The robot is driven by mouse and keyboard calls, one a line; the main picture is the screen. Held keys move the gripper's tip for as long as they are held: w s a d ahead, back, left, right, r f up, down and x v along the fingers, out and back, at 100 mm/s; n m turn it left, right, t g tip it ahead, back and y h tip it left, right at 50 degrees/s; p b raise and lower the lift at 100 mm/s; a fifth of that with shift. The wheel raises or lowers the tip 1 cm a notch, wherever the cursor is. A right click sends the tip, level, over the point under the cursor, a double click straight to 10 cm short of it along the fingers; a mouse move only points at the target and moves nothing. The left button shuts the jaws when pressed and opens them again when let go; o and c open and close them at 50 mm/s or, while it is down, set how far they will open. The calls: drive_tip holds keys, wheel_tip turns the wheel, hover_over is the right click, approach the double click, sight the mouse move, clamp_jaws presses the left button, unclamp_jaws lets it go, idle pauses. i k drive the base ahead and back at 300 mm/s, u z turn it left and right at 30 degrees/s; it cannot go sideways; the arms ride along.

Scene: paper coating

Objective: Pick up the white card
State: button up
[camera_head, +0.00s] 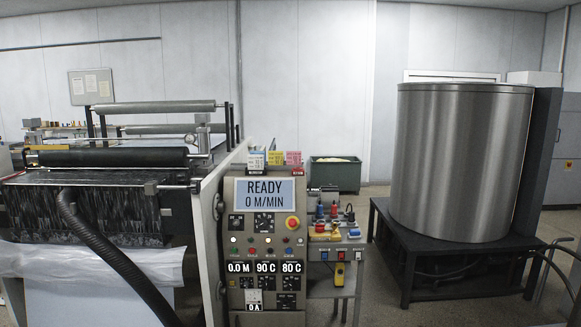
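A small white card (256,159) stands at the top left of the control cabinet (230,220), above the READY display (265,192). Its lower part looks dark or bluish, and the print on it is too small to read. A yellow card (275,158) and a pink card (293,158) stand in a row to its right. I cannot tell how the cards are held. My gripper is not in view.
Left of the cabinet is a roller machine (110,158) with a black hose (110,255). To the right are a small bench (335,250) with coloured bottles, a green bin (335,175) and a large metal drum (460,165) on a dark stand. Some floor shows between bench and stand.

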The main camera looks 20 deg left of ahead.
sight(255, 162)
drive_tip(key=u, duration=0.75)
drive_tip(key=i, duration=0.95)
drive_tip(key=u, duration=0.65)
drive_tip(key=i, duration=1.65)
drive_tip(key=z, duration=0.8)
drive_tip(key=i, duration=0.6)
drive_tip(key=z, duration=0.6)
